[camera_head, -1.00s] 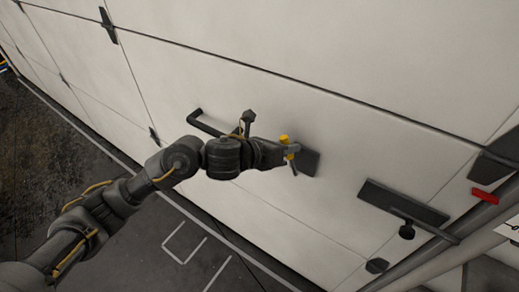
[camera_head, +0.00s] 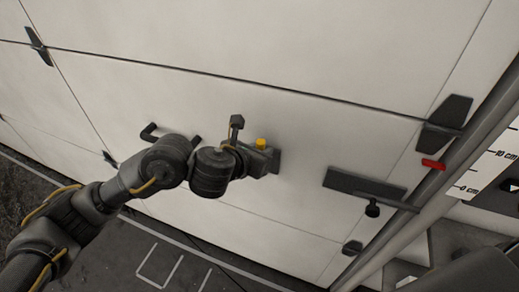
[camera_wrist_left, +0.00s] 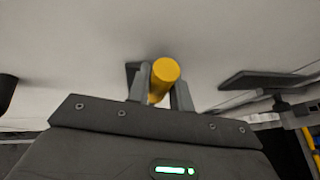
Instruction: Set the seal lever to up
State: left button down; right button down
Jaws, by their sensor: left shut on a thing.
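The seal lever, a yellow round grip (camera_head: 261,143), stands out from a dark plate (camera_head: 276,161) on the pale panelled door. My left gripper (camera_head: 263,151) reaches it from the left and hides part of the lever and plate. In the left wrist view the yellow grip (camera_wrist_left: 165,72) sits between the two grey fingers of my left gripper (camera_wrist_left: 160,88), its round end facing the camera. The left gripper is shut on it. The lever's exact angle is hard to tell. My right gripper is not in view.
A dark bar handle (camera_head: 165,136) is on the door left of the lever. A red marker (camera_head: 433,164) and a scale board (camera_head: 480,175) are at the door's right edge.

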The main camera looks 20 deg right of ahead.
pick_arm(q)
jog(key=c, duration=1.3)
grip_release()
jog(key=shift+d, duration=0.15)
jog(key=shift+o, duration=0.2)
jog(key=p+v, duration=0.5)
jog(key=v, duration=0.6)
